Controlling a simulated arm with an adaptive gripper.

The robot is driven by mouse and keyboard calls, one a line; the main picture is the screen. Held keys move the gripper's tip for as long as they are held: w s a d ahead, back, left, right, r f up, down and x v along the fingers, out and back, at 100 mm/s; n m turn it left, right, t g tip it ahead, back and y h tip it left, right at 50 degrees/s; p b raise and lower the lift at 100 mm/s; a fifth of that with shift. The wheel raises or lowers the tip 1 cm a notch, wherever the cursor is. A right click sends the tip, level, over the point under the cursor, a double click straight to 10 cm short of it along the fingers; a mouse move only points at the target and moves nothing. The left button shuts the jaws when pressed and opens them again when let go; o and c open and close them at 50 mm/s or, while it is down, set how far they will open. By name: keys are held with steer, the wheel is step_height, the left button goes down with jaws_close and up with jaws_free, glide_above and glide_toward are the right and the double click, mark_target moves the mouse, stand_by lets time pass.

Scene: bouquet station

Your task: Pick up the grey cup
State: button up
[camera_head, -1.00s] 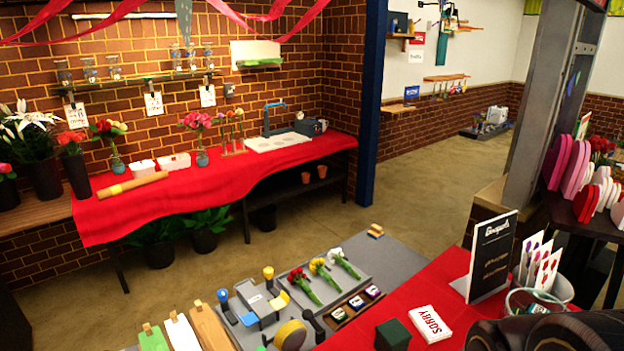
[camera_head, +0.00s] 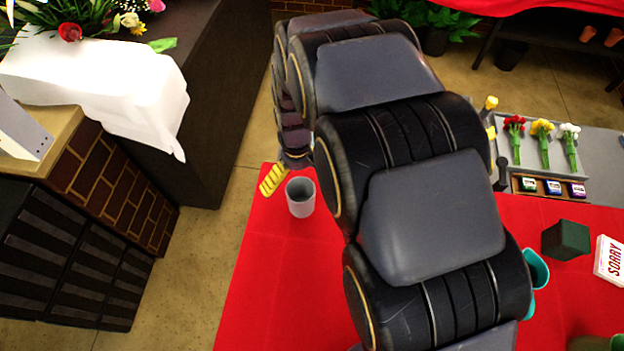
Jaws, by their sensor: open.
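The grey cup (camera_head: 300,197) stands upright on the red tablecloth, near its left edge, with its open top showing. My arm reaches over the table from the bottom of the view, and its end comes down just behind the cup. My gripper (camera_head: 273,180) shows only in part, as a yellow ridged finger close to the cup's upper left side. The rest of it is hidden behind my wrist and arm. The gripper is open, and the cup rests on the cloth. I cannot tell whether the finger touches the cup.
The red table (camera_head: 262,290) is clear in front of the cup. A teal cup (camera_head: 537,270), a dark green box (camera_head: 567,239) and a white SORRY card (camera_head: 609,259) are right of my arm. A grey tray (camera_head: 590,135) with flowers lies behind. A brick counter (camera_head: 115,190) stands left.

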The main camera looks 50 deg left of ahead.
step_height(320, 180, down, 3)
glide_above(301, 194)
steer(key=s+d, duration=0.2)
steer(key=f, duration=0.5)
steer(key=shift+w, duration=0.25)
steer(key=shift+r, duration=0.1)
steer(key=c, duration=1.2)
